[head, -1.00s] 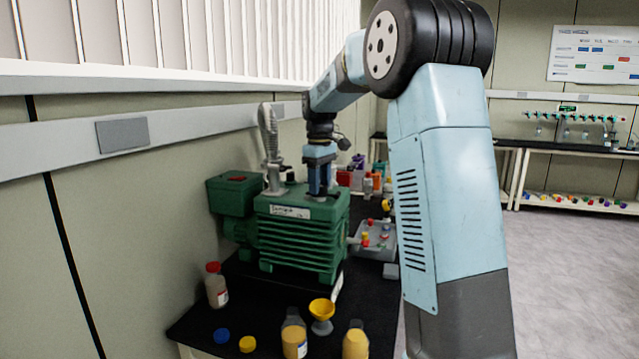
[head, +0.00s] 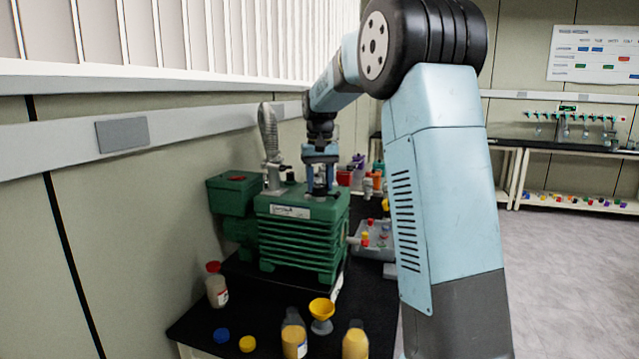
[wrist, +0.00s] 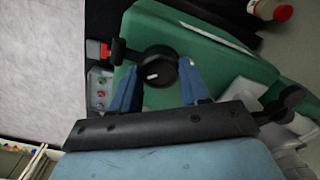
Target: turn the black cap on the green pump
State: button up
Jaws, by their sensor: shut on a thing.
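The green pump (head: 300,240) stands on the black bench, with a white label on its front edge. It also fills much of the wrist view (wrist: 205,50). The black cap (wrist: 158,67) is round with a small white mark and sits on top of the pump. My gripper (head: 320,190) points down at the pump's top. In the wrist view its two blue fingers (wrist: 160,85) stand on either side of the cap and are shut on it. In the head view the cap is mostly hidden between the fingers.
A grey hose fitting (head: 270,150) rises from the pump just left of my gripper. A grey tray (head: 375,240) with small coloured items is at right. Bottles, a yellow funnel (head: 321,309) and loose caps stand in front. The wall is close at left.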

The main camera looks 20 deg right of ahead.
aim_at(319, 186)
jog(key=m, duration=0.4)
jog(key=shift+m, duration=0.3)
dwell(0.3)
jog(key=o, duration=1.1)
jog(key=shift+c, duration=0.2)
jog(key=n, duration=0.6)
jog(key=shift+n, duration=0.3)
jog(key=n, duration=0.6)
jog(key=shift+n, duration=0.4)
notch_tip(319, 186, up, 14)
